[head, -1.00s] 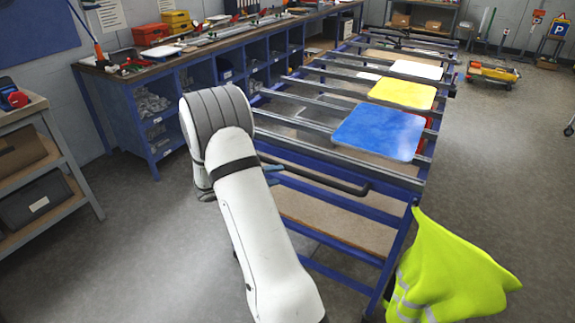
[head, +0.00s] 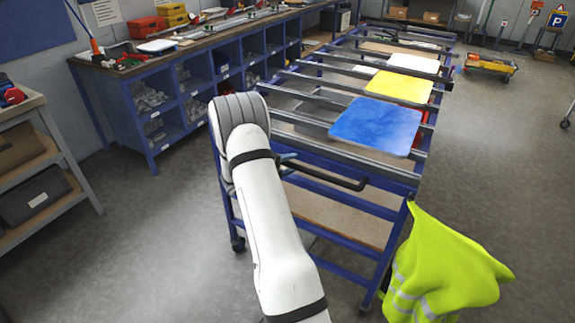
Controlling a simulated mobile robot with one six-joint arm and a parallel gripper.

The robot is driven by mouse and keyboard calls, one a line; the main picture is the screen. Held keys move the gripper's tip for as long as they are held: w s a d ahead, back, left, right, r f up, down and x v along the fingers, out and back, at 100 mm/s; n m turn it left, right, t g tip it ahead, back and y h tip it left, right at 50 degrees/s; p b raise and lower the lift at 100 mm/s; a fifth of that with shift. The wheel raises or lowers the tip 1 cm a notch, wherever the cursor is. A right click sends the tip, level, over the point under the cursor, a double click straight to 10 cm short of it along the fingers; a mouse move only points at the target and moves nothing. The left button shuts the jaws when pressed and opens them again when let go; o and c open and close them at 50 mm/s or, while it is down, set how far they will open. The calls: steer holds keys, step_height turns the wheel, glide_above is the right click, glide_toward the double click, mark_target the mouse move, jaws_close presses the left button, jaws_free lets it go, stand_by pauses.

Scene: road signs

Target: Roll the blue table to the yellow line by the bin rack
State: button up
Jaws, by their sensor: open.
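The blue table (head: 395,215) is a long wheeled frame with grey cross rails and a wooden lower shelf. Blue, yellow and white sign plates lie on its rails. A black handle bar (head: 345,184) sticks out from its near end. My gripper (head: 287,164) is at the left part of this handle, mostly hidden behind my white arm; its teal fingertips just show. It is open, and I cannot tell whether the bar lies between the fingers. I see no yellow line on the visible floor, and no rack that I can surely name the bin rack.
A yellow-green vest (head: 440,270) hangs at the table's near right corner. A blue workbench (head: 125,110) with cubbyholes runs along the left. A shelf (head: 62,150) with boxes stands at far left. A yellow cart (head: 490,66) is at back right. The right floor is mostly clear.

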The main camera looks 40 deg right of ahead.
steer(key=shift+c, duration=0.5)
jaws_close()
